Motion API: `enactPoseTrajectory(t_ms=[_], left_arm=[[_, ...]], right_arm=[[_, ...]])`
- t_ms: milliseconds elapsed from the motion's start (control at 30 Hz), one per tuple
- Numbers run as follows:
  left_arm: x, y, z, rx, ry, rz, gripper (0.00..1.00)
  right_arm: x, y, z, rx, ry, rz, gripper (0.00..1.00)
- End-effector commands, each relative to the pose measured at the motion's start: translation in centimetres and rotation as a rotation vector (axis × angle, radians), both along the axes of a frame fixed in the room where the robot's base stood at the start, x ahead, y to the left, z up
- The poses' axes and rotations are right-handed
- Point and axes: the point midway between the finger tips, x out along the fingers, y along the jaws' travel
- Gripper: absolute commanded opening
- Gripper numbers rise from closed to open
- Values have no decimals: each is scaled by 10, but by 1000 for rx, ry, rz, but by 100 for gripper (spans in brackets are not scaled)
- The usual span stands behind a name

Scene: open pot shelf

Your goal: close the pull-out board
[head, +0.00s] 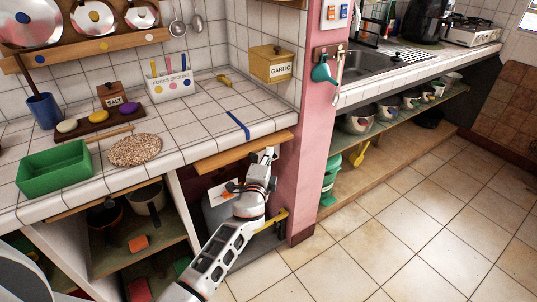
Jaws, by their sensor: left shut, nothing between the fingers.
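The pull-out board (235,155) is a flat wooden strip under the front edge of the white tiled counter, beside the pink pillar. Its top shows as a narrow band, so it sticks out a little from the counter. My left gripper (269,153) is at the right part of the board's front edge. It is shut with nothing held. Its fingertips overlap the edge in the picture; I cannot tell whether they touch it. My right gripper is not in view.
The pink pillar (302,150) stands close to the right of my left gripper. Open shelves with pots (148,198) lie below the counter at the left. A green tub (55,170) and a round speckled mat (134,150) are on the counter. The tiled floor at the right is clear.

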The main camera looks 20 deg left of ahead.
Motion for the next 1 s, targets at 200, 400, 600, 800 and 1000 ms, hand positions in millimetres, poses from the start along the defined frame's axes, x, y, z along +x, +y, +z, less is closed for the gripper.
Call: enactPoseTrajectory(t_ms=[200,400,600,800,1000], left_arm=[[0,1,0,0,0,0,0],[5,7,-1,3,0,1,0],[26,34,-3,3,1,3,0],[32,42,1,1,-2,3,0],[32,44,2,2,-3,7,0]], right_arm=[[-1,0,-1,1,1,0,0],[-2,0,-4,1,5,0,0],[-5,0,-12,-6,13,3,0],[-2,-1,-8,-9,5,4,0],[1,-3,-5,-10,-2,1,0]])
